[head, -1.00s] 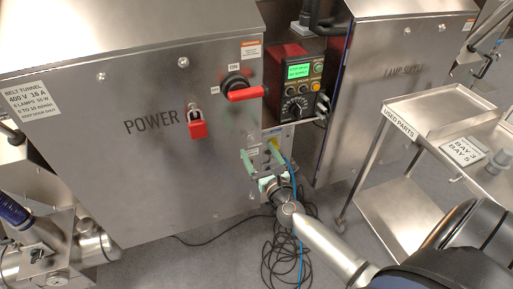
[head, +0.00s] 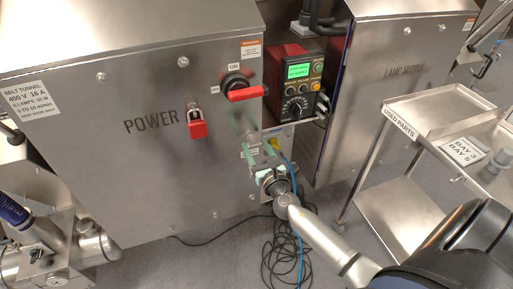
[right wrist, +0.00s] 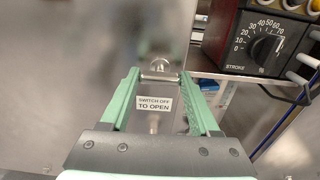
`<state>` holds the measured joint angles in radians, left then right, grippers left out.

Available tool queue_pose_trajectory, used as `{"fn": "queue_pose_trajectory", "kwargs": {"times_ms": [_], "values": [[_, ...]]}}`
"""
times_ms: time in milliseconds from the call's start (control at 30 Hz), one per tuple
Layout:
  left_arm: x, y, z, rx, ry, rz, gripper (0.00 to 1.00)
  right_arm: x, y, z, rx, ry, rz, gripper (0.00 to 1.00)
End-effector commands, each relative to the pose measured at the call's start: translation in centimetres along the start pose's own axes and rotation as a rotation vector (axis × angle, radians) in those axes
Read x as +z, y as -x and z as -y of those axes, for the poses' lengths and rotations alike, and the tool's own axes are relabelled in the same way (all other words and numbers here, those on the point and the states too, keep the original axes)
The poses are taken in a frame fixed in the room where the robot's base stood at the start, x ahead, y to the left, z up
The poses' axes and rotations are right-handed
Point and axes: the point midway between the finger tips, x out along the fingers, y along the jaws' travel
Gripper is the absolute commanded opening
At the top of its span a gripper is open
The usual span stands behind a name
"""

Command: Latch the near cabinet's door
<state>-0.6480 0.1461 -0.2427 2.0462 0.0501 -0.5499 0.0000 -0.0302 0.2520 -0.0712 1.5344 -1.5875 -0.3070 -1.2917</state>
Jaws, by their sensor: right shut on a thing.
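The near cabinet's door (head: 95,165) is a broad steel panel marked POWER. It looks closed or nearly so; I cannot tell whether its edge is fully flush. A red rotary switch handle (head: 245,94) points right on it, and a red padlock (head: 197,128) hangs left of that. My right gripper (head: 257,147) is at the door's right edge. In the right wrist view its green fingers (right wrist: 160,76) are shut on a small metal latch piece (right wrist: 158,73), above a "SWITCH OFF TO OPEN" label (right wrist: 154,103). In the head view the gripper hides the latch. My left gripper is not in view.
A control box (head: 300,88) with a green screen sits right of the door. The lamp supply cabinet (head: 385,110) stands beyond it. A steel cart (head: 395,205) is at the right. Black cables (head: 285,255) and a blue one lie on the floor beneath my right arm.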

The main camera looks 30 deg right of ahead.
Motion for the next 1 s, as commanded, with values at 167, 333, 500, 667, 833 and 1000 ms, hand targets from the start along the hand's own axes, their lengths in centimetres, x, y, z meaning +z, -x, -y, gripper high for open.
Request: {"fn": "queue_pose_trajectory", "kwargs": {"times_ms": [167,333,500,667,833,1000], "values": [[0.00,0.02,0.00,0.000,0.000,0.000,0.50,-0.02,0.02,0.00,0.000,0.000,0.000,0.24],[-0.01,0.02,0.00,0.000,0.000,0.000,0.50,-0.02,0.02,0.00,0.000,0.000,0.000,0.07],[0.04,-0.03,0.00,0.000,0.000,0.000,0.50,-0.05,0.02,0.00,0.000,-0.010,0.000,0.07],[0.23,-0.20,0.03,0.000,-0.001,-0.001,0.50,-0.12,0.02,0.01,0.000,-0.054,0.000,0.07],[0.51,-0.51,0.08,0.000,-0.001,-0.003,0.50,-0.18,0.03,0.00,0.001,-0.155,0.000,0.07],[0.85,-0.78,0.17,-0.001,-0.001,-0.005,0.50,-0.24,0.03,-0.01,0.001,-0.300,0.000,0.07]]}}
